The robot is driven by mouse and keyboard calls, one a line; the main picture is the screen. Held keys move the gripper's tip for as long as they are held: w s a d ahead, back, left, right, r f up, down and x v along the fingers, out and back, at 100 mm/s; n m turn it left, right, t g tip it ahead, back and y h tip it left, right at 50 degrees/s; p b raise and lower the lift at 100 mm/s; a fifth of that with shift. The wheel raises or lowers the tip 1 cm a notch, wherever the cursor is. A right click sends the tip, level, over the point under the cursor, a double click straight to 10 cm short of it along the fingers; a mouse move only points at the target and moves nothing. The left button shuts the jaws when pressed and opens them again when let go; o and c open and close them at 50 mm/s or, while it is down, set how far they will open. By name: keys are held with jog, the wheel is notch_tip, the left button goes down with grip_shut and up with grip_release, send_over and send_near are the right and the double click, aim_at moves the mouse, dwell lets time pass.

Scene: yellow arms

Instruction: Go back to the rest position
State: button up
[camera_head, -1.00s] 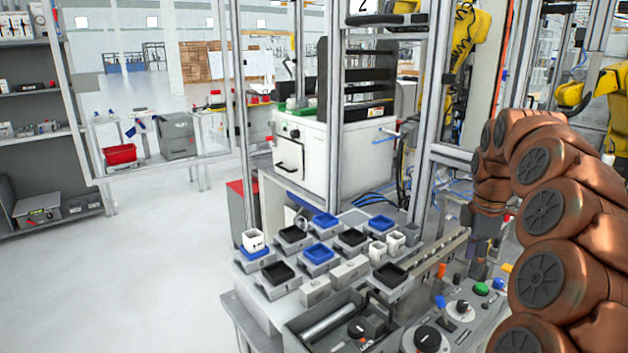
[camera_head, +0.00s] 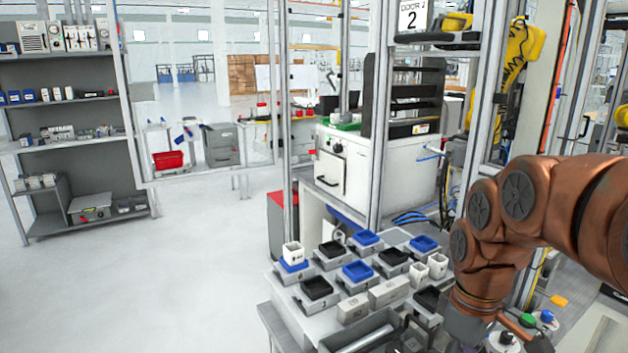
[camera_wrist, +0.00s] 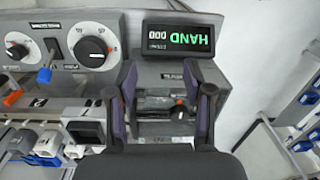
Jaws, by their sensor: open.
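My gripper (camera_wrist: 163,100) shows in the wrist view with its two dark fingers spread apart and nothing between them. Beyond the fingers is a grey control panel with a dark display (camera_wrist: 178,38) reading "HAND" in green and a white-faced dial (camera_wrist: 92,47). In the head view my copper-coloured arm is bent on the right, with its lower end over the right side of the workbench (camera_head: 290,325). The fingertips cannot be made out in the head view.
Several grey holders with black and blue trays (camera_head: 357,270) stand on the bench, with white cups (camera_head: 293,253) among them. Metal frame posts (camera_head: 382,120) rise close to my arm. A grey shelf (camera_head: 62,80) stands at the left. The floor (camera_head: 200,270) between is clear.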

jog(key=s+a+f+m, duration=0.2)
jog(key=s+f+m, duration=0.1)
jog(key=s, duration=0.5)
jog(key=s+a+f+m+g, duration=0.1)
jog(key=s+f+m, duration=0.3)
jog(key=s, duration=0.4)
jog(key=shift+s+a, duration=0.4)
jog(key=shift+a, duration=0.1)
jog(key=shift+f, duration=0.1)
dwell(0.5)
jog(key=shift+c, duration=0.9)
